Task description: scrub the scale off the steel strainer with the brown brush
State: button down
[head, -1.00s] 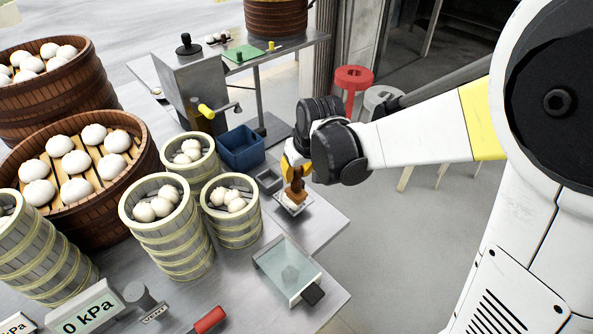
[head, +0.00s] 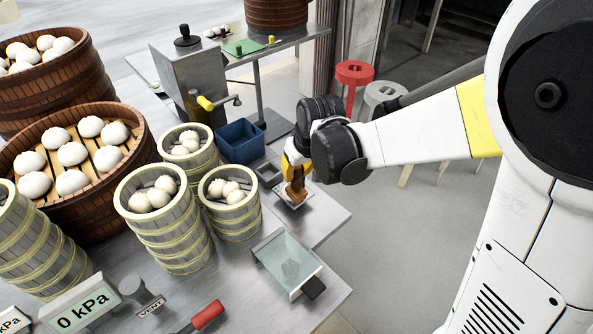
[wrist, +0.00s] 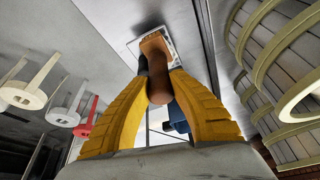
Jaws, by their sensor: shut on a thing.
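My gripper (head: 297,170) is shut on the brown brush (head: 296,191) and holds it upright at the right edge of the steel table. In the wrist view the brush (wrist: 157,66) sits between the two yellow fingers. Below it lies a small pale square piece that looks like the steel strainer (head: 297,207); its edge also shows in the wrist view (wrist: 172,42). The brush's lower end is over the strainer and seems to touch it, but the contact is hidden. White patches show around the brush foot; I cannot tell how much is scale.
Bamboo steamers with buns (head: 230,205) stand left of the strainer. A small grey square container (head: 268,172) and a blue bin (head: 240,141) stand just behind. A glass-topped tray with a black handle (head: 290,265) lies in front. Stools (head: 354,74) stand beyond the table edge.

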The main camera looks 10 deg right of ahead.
jog(key=shift+f+b, duration=0.35)
jog(key=shift+f, duration=0.15)
jog(key=shift+w, duration=0.15)
jog(key=shift+w+a+r, duration=0.15)
jog(key=shift+w+a, duration=0.6)
jog(key=shift+w, duration=0.25)
jog(key=shift+w, duration=0.1)
jog(key=shift+w+a, duration=0.75)
jog(key=shift+w, duration=0.25)
jog(key=shift+s+d+f, duration=0.15)
jog(key=shift+s+d, duration=0.25)
jog(key=shift+s, duration=0.2)
jog(key=shift+s+d+f, duration=0.1)
jog(key=shift+s+d, duration=0.3)
jog(key=shift+s, duration=0.2)
